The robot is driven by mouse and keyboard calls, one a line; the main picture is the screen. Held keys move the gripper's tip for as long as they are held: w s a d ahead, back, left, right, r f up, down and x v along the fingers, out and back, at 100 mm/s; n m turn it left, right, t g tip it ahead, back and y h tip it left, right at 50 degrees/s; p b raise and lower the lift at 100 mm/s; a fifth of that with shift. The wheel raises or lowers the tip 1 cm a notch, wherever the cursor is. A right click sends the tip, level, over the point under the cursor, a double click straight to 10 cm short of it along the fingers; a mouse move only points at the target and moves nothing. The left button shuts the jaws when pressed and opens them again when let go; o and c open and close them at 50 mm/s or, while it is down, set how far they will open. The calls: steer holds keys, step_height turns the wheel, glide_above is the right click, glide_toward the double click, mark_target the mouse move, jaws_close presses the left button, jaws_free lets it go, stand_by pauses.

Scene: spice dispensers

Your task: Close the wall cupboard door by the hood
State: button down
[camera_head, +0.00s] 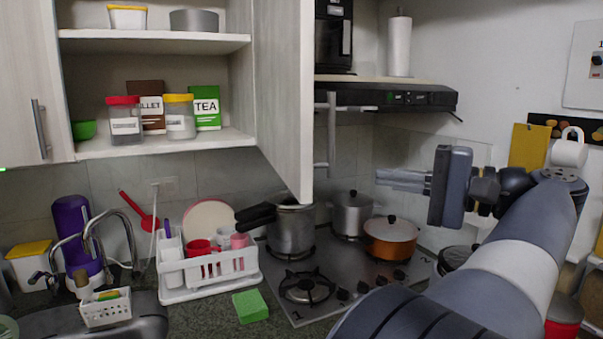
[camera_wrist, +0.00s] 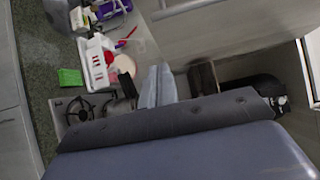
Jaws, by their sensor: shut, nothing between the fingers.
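The wall cupboard door (camera_head: 284,95) by the hood stands wide open, swung out toward me from the right side of the open cupboard (camera_head: 155,42). Its metal bar handle (camera_head: 331,130) is on the right-hand face. The door's pale face (camera_wrist: 225,45) and handle (camera_wrist: 185,9) also show in the wrist view. My gripper (camera_head: 382,179) is shut and empty, right of the door and its handle, with fingers pointing left. In the head view it appears apart from the door. The fingers (camera_wrist: 158,88) also show in the wrist view.
The hood (camera_head: 385,96) is behind the door, with a paper roll (camera_head: 399,46) on top. Pots stand on the stove (camera_head: 335,275) below, including an orange pot (camera_head: 390,238). A white dish rack (camera_head: 208,268) is left of the stove. Jars and boxes stand on the cupboard shelves (camera_head: 165,143).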

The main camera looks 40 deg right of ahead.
steer(key=s+a+p+x, duration=0.1)
steer(key=a+x, duration=0.1)
steer(key=x, duration=1)
steer(key=shift+a+p, duration=0.3)
steer(key=shift+a, duration=0.05)
